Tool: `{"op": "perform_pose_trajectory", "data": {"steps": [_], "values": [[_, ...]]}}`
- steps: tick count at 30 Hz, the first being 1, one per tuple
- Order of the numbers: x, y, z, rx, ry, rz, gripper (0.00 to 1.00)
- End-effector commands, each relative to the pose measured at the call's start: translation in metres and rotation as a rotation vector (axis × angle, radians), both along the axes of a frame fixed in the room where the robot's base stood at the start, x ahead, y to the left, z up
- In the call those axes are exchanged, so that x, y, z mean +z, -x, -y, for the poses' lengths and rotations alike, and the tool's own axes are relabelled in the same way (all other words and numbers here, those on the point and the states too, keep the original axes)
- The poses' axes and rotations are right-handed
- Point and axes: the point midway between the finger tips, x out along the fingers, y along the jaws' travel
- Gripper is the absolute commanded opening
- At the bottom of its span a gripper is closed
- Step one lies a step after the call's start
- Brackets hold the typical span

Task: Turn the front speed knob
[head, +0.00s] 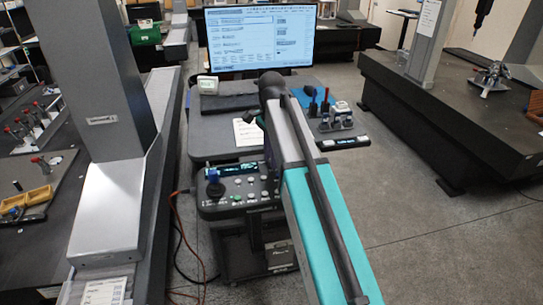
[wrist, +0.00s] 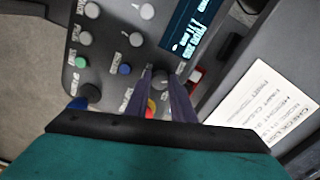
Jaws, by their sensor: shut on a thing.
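The control panel (head: 232,205) stands on a dark cart and carries a joystick, several small buttons and a lit display. It fills the upper part of the wrist view (wrist: 108,70). There my gripper (wrist: 160,76) reaches down to the panel with its two dark fingers. It is shut on a small dark knob (wrist: 160,80) just below the display; the fingers partly cover it. The printed labels are too blurred to confirm which knob it is. In the head view my arm hides the gripper and this knob.
A red and yellow button (wrist: 150,108) sits between my fingers, close behind the held knob. Another dark knob (wrist: 91,93) and a blue button (wrist: 125,69) are to the left. A monitor (head: 260,37) stands behind; granite tables (head: 455,110) flank the cart.

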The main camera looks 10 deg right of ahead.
Motion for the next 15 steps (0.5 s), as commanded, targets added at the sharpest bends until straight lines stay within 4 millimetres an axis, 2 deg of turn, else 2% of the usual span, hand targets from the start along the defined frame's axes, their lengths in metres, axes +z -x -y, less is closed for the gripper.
{"op": "perform_pose_trajectory", "data": {"steps": [6, 15], "values": [[0.0002, 0.0005, -0.0002, 0.159, -0.001, 0.000, 0.00], [-0.0001, 0.0006, -0.0001, 0.274, -0.001, 0.000, 0.00]]}}
